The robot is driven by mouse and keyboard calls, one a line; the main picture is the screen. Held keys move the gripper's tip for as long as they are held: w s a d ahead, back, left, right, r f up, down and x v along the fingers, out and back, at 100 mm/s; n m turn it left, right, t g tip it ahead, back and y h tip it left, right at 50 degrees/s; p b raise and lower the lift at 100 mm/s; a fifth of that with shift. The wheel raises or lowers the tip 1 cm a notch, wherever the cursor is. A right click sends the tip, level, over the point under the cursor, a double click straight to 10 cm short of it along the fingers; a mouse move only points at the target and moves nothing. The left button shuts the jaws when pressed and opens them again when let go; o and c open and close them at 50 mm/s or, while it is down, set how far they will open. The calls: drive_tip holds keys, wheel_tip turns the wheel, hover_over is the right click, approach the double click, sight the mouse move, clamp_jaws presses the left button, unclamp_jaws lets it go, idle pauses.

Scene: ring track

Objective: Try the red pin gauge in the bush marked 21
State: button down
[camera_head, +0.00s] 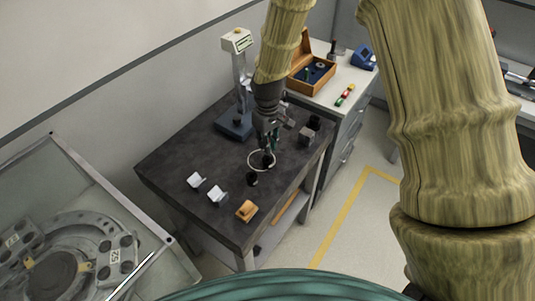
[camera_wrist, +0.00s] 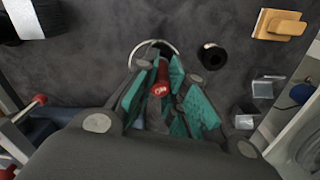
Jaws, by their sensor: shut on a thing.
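My gripper (camera_wrist: 165,95) is shut on the red pin gauge (camera_wrist: 160,78), whose red end shows between the teal fingers in the wrist view. In the head view my gripper (camera_head: 268,140) is above the dark bench, over a pale ring (camera_head: 250,164). The ring also shows in the wrist view (camera_wrist: 153,42) just beyond the fingertips. A black bush (camera_head: 252,179) stands next to the ring, and shows in the wrist view (camera_wrist: 212,56) with a round hole. Another dark round thing (camera_head: 268,161) is at the ring, partly hidden. I cannot read the number 21 on either.
A gauge stand (camera_head: 240,85) rises behind. A grey block (camera_head: 305,137) is at the right. A wooden box (camera_head: 312,78) sits on the white side bench.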

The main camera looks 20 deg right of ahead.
drive_tip(key=shift+r+p, duration=1.45)
drive_tip(key=shift+r, duration=0.55)
drive_tip(key=shift+f, duration=0.1)
